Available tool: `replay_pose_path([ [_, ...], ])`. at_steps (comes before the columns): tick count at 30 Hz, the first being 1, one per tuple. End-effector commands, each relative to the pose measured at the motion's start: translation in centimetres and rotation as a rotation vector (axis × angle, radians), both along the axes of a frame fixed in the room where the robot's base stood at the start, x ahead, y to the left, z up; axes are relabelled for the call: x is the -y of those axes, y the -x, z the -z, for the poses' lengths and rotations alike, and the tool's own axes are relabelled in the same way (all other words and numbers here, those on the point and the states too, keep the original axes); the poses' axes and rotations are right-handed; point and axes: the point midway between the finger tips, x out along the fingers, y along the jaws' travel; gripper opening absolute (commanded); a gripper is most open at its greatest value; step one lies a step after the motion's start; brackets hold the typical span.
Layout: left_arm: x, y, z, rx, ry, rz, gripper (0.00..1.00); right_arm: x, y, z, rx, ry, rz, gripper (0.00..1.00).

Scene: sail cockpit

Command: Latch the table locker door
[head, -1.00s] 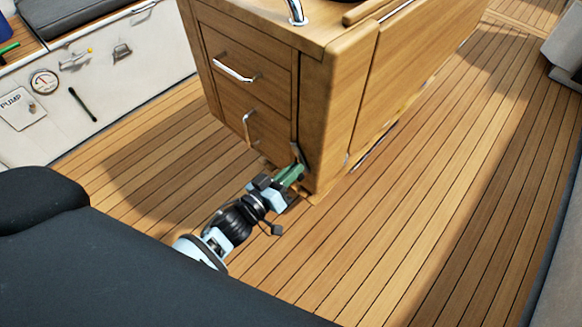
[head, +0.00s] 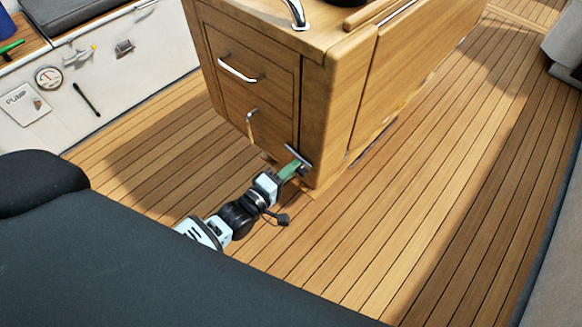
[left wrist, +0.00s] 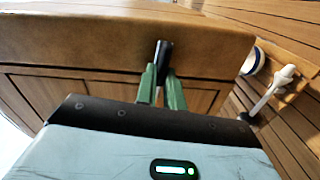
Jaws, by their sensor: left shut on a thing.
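The table locker (head: 335,110) is a wooden block with a drawer above and a locker door (head: 235,112) below; the door looks flush with the front. The door has a small upright metal handle (head: 251,126). A dark latch lever (head: 298,156) sits low at the locker's front right edge and slants down to the right. My left gripper (head: 291,169) is at it, its green fingers shut on the lever. The left wrist view shows the lever's dark end (left wrist: 164,54) between the two fingers (left wrist: 162,88). My right gripper is not in view.
The drawer has a metal handle (head: 238,70). A dark cushion (head: 130,250) fills the near left. Teak floor (head: 420,170) to the right is clear. A white locker wall with a gauge (head: 48,78) stands at the left. The left wrist view shows a white stick-like object (left wrist: 272,90).

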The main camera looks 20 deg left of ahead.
Motion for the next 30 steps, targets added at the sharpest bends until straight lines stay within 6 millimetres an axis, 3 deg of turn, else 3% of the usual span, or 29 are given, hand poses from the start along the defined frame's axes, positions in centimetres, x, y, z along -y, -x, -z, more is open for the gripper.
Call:
replay_pose_path([
  [11,0.38,0.32,0.56,-0.054,0.123,0.007,0.00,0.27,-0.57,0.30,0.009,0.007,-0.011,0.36],
  [26,0.47,0.34,0.54,-0.060,0.139,0.007,0.00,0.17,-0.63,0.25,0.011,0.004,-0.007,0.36],
  [27,0.48,0.34,0.54,-0.060,0.139,0.007,0.15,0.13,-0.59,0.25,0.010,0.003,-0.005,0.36],
  [30,0.41,0.29,0.48,-0.058,0.138,0.006,0.28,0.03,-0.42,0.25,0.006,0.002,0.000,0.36],
])
